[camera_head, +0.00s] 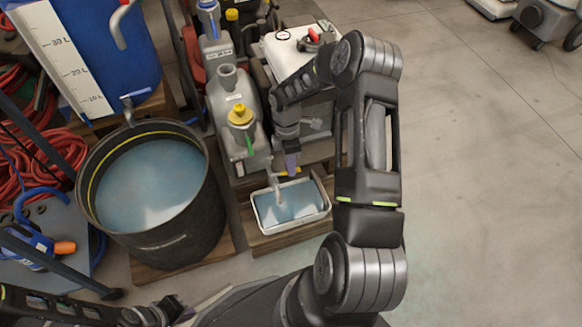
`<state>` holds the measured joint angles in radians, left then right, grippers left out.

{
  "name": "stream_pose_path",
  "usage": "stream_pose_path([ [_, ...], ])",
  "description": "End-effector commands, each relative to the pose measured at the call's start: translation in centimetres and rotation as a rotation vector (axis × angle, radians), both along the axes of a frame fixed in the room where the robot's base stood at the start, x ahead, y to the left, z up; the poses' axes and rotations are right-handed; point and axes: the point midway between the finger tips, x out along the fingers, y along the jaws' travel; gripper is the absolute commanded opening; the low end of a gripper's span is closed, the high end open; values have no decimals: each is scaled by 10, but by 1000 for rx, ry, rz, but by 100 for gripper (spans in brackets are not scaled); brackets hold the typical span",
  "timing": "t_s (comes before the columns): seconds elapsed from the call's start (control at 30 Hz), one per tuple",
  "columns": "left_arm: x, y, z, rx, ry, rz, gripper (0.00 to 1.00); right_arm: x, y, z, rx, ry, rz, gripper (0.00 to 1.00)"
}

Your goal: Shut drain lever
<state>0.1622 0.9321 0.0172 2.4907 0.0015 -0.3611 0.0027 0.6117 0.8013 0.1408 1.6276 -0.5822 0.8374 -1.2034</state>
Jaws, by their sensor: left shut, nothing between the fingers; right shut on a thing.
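My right arm reaches over from the bottom right, and its gripper (289,160) points down at the front of the white tank (292,50). It is shut on what looks like the drain lever (290,174), of which a yellow part shows just below the fingers. The gripper hides most of the lever, so its exact angle cannot be told. A pale spout (277,190) hangs beside it over a small white tray (262,222) holding bluish liquid. My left gripper (175,314) is low at the bottom left edge, shut and empty, away from the tank.
A large black tub (190,235) of bluish liquid stands to the left, under the tap (130,98) of a blue drum (120,55). A grey jug (232,105) with a yellow cap stands beside the tank. Red hoses (60,140) lie far left. Open floor (480,190) lies to the right.

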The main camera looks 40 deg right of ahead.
Motion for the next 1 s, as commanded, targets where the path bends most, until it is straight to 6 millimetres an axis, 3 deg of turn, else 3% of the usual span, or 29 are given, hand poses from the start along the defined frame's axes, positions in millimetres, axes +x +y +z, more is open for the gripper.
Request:
stream_pose_path([
  [0.23,0,0,1,0,1,0,0,5,-2,0,-1,-1,90,0],
  [0.7,0,0,1,0,1,0,0,6,-2,0,-2,-1,108,0],
  [0.73,0,0,1,0,1,0,0,6,-2,0,-2,-1,108,16],
  [1.0,0,0,1,0,1,0,0,6,-2,0,-1,-1,106,36],
])
